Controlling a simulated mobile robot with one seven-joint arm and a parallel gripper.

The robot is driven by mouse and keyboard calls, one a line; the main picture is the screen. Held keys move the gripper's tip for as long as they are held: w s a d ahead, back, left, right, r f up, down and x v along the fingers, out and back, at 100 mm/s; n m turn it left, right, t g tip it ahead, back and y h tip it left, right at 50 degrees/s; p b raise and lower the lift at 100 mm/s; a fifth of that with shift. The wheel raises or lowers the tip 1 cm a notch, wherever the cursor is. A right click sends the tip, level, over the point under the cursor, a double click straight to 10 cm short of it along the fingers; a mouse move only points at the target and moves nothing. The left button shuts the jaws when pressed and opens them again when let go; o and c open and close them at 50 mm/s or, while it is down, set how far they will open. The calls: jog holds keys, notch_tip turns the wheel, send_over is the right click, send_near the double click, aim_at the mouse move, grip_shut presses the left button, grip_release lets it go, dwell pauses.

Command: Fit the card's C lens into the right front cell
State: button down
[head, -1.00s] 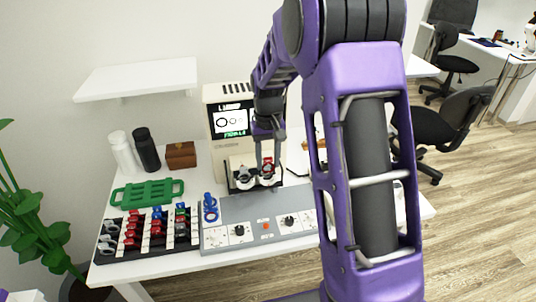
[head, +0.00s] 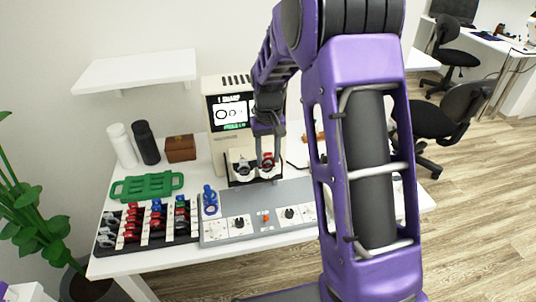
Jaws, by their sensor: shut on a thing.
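The machine's screen (head: 230,112) shows rings on white, with a top line that seems to read "1 SHARP" and a green strip below. I cannot make out the card or any letter on the lenses.
A black rack (head: 183,238) holds several red, blue, green and grey lenses at front left. A grey panel (head: 262,218) with knobs and a blue piece (head: 210,200) lies before the machine. A green tray (head: 147,187), two bottles (head: 146,143) and a brown box (head: 180,148) stand behind.

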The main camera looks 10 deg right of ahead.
jog(key=shift+f+b, duration=0.65)
jog(key=shift+f, duration=0.55)
jog(key=shift+c, duration=1.6)
grip_release()
notch_tip(320, 180, up, 17)
jog(key=p, duration=0.1)
jog(key=shift+r+p, duration=0.2)
jog(key=shift+p, duration=0.15)
